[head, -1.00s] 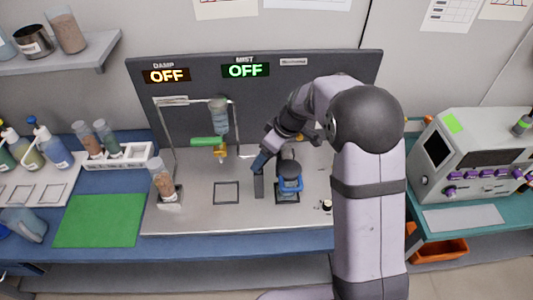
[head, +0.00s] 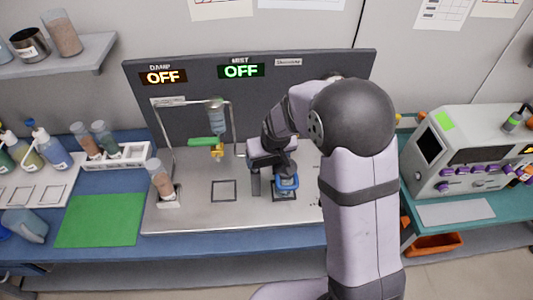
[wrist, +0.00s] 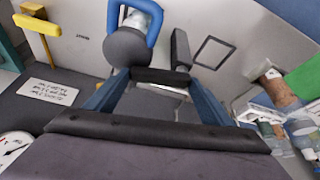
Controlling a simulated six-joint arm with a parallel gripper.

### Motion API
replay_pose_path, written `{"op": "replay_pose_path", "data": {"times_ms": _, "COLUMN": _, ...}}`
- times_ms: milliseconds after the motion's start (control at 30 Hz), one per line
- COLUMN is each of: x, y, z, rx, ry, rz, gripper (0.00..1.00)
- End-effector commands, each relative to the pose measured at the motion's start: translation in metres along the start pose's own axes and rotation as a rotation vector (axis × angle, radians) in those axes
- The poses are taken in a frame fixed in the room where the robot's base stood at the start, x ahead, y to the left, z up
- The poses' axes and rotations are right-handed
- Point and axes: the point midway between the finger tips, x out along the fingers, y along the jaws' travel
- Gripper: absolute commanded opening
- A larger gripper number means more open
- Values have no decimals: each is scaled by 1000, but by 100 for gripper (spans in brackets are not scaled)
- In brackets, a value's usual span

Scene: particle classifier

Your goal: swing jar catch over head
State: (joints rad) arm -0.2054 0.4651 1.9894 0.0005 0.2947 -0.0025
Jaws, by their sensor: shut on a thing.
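The jar unit stands on the grey bench plate in the head view, with a blue ring (head: 287,183) around it. In the wrist view the blue loop (wrist: 153,22) and the dark round head (wrist: 126,47) show just beyond my fingers. A dark post (head: 256,183) stands to its left in the head view; it also shows in the wrist view (wrist: 181,48). My gripper (wrist: 158,82) is close beside the head, its blue fingers at the ends of a dark bar (wrist: 160,76). I take this bar as the catch; its joint is hidden. In the head view my wrist covers the unit's top.
A square outline (head: 223,191) on the bench plate (head: 210,215) is empty. A jar of brown grains (head: 161,180) stands further left, beside a green mat (head: 100,220). A wire frame with a hanging tube (head: 216,118) is behind. Both signs read OFF.

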Motion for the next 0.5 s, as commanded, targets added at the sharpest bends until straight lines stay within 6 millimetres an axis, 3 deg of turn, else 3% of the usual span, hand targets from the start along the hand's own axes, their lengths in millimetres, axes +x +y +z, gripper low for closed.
{"op": "replay_pose_path", "data": {"times_ms": 500, "x": -2, "y": -2, "z": 6, "rx": 183, "ry": 5, "rz": 76, "gripper": 35}}
